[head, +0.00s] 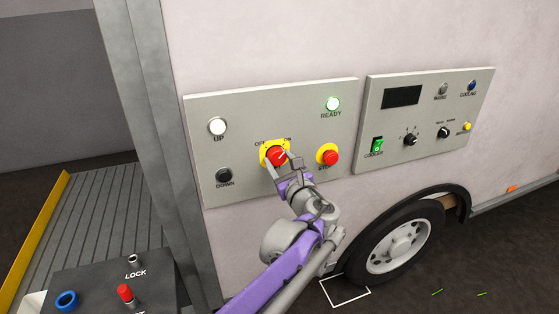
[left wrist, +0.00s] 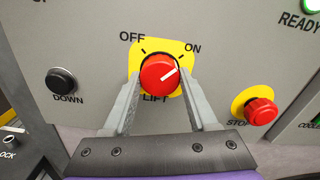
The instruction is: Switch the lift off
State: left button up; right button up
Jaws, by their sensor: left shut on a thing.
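The red rotary lift switch (head: 277,155) sits on a yellow plate on the left grey panel (head: 240,180). In the left wrist view the red knob (left wrist: 158,73) has a white mark pointing up and right, toward the ON label (left wrist: 193,48). The OFF label (left wrist: 132,37) is at its upper left. My left gripper (head: 284,160) is at the knob, with a finger (left wrist: 126,100) on each side, shut on it. The green READY lamp (head: 333,104) is lit. My right gripper is not in view.
A red STOP button (head: 330,157) on a yellow plate is close to the right of the knob. A white UP button (head: 217,126) and black DOWN button (head: 224,175) are to the left. A second panel (head: 385,150) and a wheel (head: 395,245) are further right.

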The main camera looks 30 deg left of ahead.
pick_arm(q)
jog(key=n+p, duration=0.2)
jog(key=n, duration=0.2)
jog(key=shift+r+n, duration=0.1)
jog(key=shift+n, duration=0.2)
jog(key=n+p, duration=0.2)
jog(key=n, duration=0.2)
jog(key=n+p, duration=0.2)
jog(key=n, duration=0.2)
jog(key=shift+n, duration=0.4)
jog(key=shift+n+p, duration=0.8)
jog(key=shift+n, duration=1.2)
jog(key=o, duration=1.4)
jog(key=shift+d, duration=0.15)
